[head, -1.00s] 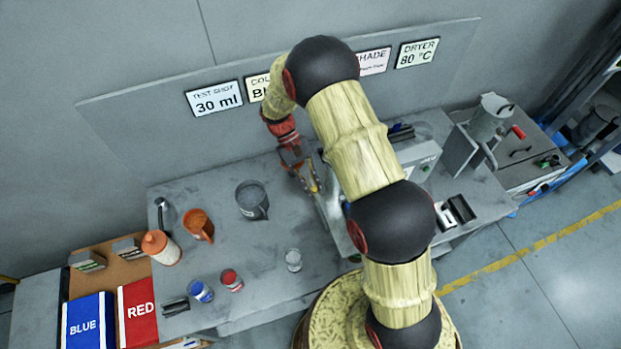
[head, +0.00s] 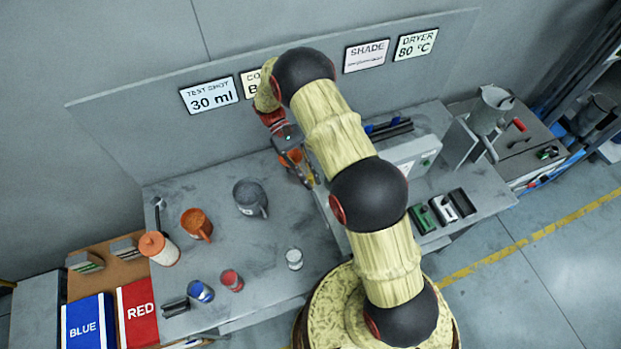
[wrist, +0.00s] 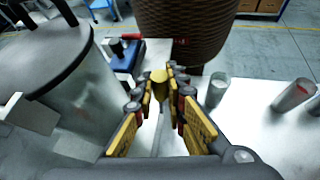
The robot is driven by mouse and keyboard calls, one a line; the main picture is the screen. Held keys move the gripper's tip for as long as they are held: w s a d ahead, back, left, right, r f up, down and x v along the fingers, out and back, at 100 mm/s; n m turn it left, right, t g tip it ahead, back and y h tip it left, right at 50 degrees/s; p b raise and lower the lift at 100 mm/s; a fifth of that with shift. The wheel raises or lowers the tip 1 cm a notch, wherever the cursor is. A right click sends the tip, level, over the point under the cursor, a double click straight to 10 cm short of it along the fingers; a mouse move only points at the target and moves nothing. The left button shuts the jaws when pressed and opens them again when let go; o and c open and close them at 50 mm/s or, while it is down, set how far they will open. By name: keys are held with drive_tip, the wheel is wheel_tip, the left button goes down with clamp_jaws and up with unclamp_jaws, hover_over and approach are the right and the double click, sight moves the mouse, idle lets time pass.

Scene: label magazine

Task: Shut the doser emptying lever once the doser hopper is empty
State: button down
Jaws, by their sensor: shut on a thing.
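My gripper (head: 300,180) is at the back of the bench, beside the grey machine box (head: 405,158) and partly behind my arm. In the wrist view its yellow-padded fingers (wrist: 158,85) converge on a small rounded yellow-brown knob (wrist: 158,75), which looks like the end of the doser emptying lever. A large grey cylinder with a dark rim (wrist: 75,85), seemingly the doser hopper, stands close on the left in the wrist view. Its inside is not visible, so I cannot tell whether it is empty. An orange part (head: 290,157) shows behind the gripper in the head view.
A grey jug (head: 250,197), orange jug (head: 197,224), capped bottle (head: 158,248), blue cup (head: 201,291), red cup (head: 231,280) and clear cup (head: 294,259) stand on the left bench. Small blocks (head: 443,209) lie at right.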

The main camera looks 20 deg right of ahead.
drive_tip(key=shift+w, duration=0.1)
drive_tip(key=c, duration=1.9)
unclamp_jaws()
drive_tip(key=shift+o, duration=0.4)
drive_tip(key=v, duration=1.2)
